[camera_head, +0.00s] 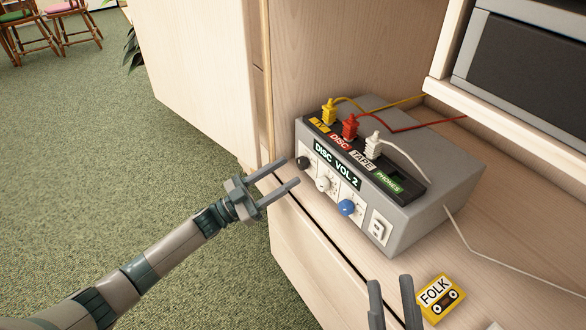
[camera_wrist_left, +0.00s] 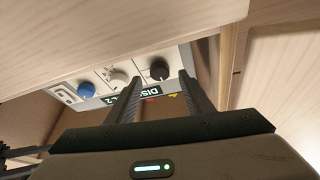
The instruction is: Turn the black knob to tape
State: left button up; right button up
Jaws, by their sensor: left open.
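The black knob (camera_head: 303,163) is the leftmost of three on the front of a grey audio box (camera_head: 420,214); the box's display reads "DISC VOL 2". My left gripper (camera_head: 291,171) is open, its fingertips close in front of the black knob. In the left wrist view the black knob (camera_wrist_left: 158,69) lies between the two fingertips (camera_wrist_left: 160,77); contact cannot be told. The "TAPE" label (camera_head: 362,161) is on top of the box. My right gripper (camera_head: 391,284) is at the bottom edge, fingers apart and empty.
Beside the black knob are a white knob (camera_head: 323,184) and a blue knob (camera_head: 346,207), then a rocker switch (camera_head: 379,229). Yellow, red and white plugs (camera_head: 373,144) with cables stand on top. A yellow FOLK cassette (camera_head: 440,298) lies on the wooden shelf near my right gripper.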

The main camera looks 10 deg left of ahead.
aim_at(299, 165)
pick_arm(q)
jog(key=shift+x, duration=1.7)
pick_arm(e)
jog(key=shift+w+d+r, duration=0.1)
jog(key=shift+d+r, duration=0.1)
jog(key=shift+r, duration=0.3)
pick_arm(q)
jog(key=c, duration=1)
pick_arm(e)
jog(key=shift+f, duration=0.15)
